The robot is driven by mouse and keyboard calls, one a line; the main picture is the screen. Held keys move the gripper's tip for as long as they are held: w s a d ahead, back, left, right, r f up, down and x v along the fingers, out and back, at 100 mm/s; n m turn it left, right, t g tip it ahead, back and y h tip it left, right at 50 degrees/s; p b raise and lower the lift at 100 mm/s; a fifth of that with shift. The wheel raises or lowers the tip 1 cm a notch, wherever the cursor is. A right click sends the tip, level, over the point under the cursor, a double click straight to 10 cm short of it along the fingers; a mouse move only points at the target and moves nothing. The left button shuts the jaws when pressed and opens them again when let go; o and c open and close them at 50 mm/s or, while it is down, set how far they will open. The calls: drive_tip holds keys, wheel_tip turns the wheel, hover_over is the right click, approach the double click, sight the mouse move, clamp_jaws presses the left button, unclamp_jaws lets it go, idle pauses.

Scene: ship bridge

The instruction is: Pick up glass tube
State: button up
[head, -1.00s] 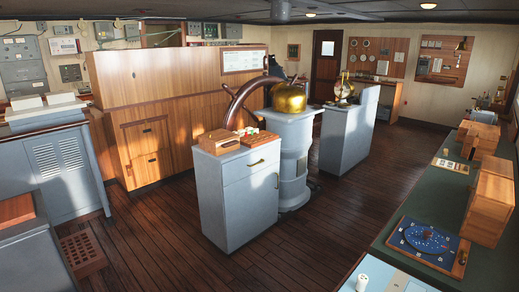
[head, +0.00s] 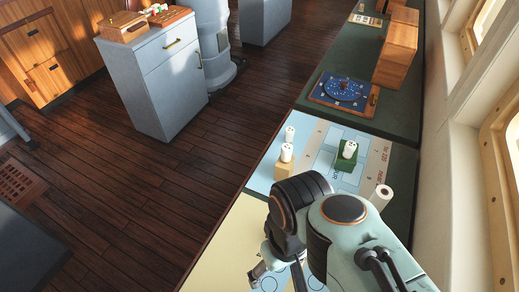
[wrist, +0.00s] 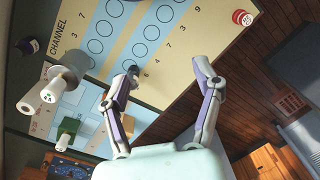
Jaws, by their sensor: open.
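I cannot make out a clear glass tube in either view. The nearest shapes are white cylinders with dotted ends. In the head view one (head: 290,133) stands on the chart board, one (head: 286,153) is just in front of it, and one (head: 349,149) is on a green block (head: 345,161). A larger white cylinder (head: 381,197) is beside my arm. My gripper (wrist: 166,68) is open above the board in the wrist view, its fingers wide apart with nothing visibly held. In the head view my arm partly hides it.
The board (wrist: 185,45) has printed circles, numbers and the word CHANNEL. A red-and-white piece (wrist: 243,18) stands near its edge, and a dark round piece (wrist: 29,47) is at left. A blue dial plate (head: 343,92) and wooden box (head: 396,52) are farther along the counter. Windows line the right.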

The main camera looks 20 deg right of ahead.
drive_tip(key=w+d+f+t, duration=0.1)
drive_tip(key=w+f+t, duration=0.1)
drive_tip(key=w, duration=0.5)
drive_tip(key=w+d+f+t, duration=0.2)
drive_tip(key=w, duration=0.5)
drive_tip(key=d+f+g, duration=0.1)
drive_tip(key=f, duration=0.3)
drive_tip(key=s+d+f+m+g, duration=0.1)
drive_tip(key=d+f, duration=0.1)
drive_tip(key=f, duration=0.2)
drive_tip(key=d+f+m+g, duration=0.1)
drive_tip(key=f, duration=0.4)
drive_tip(key=shift+s+d+g+h, duration=0.25)
drive_tip(key=shift+d+g+h, duration=0.05)
drive_tip(key=shift+g+h, duration=0.1)
drive_tip(key=shift+f, duration=3.25)
drive_tip(key=c, duration=1.2)
